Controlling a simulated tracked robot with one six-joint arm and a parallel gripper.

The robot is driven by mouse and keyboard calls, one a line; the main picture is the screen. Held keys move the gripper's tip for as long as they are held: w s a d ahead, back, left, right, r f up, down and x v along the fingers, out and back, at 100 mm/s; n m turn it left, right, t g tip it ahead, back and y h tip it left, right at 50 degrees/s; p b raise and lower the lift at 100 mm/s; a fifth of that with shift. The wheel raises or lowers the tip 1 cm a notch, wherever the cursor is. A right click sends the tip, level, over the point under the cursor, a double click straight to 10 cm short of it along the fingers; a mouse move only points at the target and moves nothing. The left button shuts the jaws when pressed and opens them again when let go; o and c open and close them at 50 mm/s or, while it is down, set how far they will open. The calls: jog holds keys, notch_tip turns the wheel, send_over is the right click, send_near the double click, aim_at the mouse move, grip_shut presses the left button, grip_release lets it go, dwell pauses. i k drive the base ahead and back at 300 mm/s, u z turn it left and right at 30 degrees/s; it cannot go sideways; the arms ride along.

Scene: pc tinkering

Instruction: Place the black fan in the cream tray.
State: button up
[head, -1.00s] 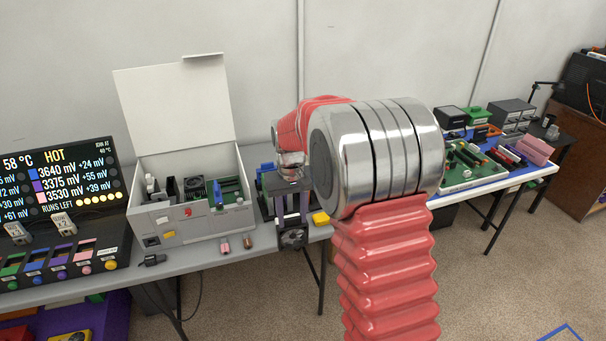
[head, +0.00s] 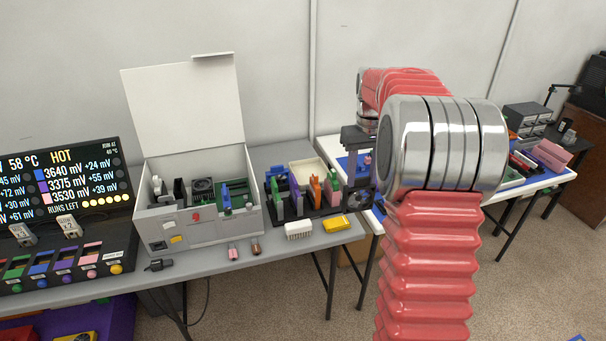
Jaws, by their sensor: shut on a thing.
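The black fan (head: 360,198) hangs below my gripper (head: 361,186), which is shut on it. The fan is above the right end of the grey table, near the gap before the white table. The cream tray (head: 309,167) stands on the grey table, behind a row of colored modules that hides its front. My gripper and fan are to the right of the tray and nearer the camera. My red and silver arm covers the area right of the gripper.
An open white case (head: 197,215) with a raised lid holds another dark fan (head: 203,186) and boards. A black rack of upright colored modules (head: 302,194), a white block (head: 298,230) and a yellow block (head: 336,224) lie near the gripper. A display panel stands left.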

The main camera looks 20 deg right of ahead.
aim_at(309, 175)
jog(key=i, duration=1.35)
jog(key=z, duration=0.05)
